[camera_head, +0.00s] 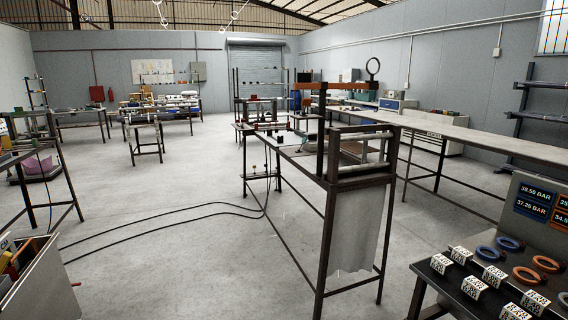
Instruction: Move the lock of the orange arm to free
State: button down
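A long orange arm (347,86) lies roughly level at the top of a dark metal frame (328,150) in the middle of the room. A dark ring (372,67) stands upright near its right end. The lock of the arm is too small to make out, and I cannot tell its position. My gripper is not in view.
A long bench (440,130) runs behind the frame to the right. At the lower right, a dark table (440,285) holds white marked blocks, coloured rings and a pressure display (534,198). Black cables (170,215) cross the floor. Open floor (180,260) lies left of the frame.

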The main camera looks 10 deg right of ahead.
aim_at(306, 102)
jog(key=i+z, duration=0.1)
jog(key=i, duration=0.4)
jog(key=i+j+z, duration=0.15)
jog(key=i, duration=0.3)
jog(key=i+j+z, duration=0.1)
jog(key=i, duration=0.4)
jog(key=i+j+z, duration=0.15)
jog(key=i, duration=0.35)
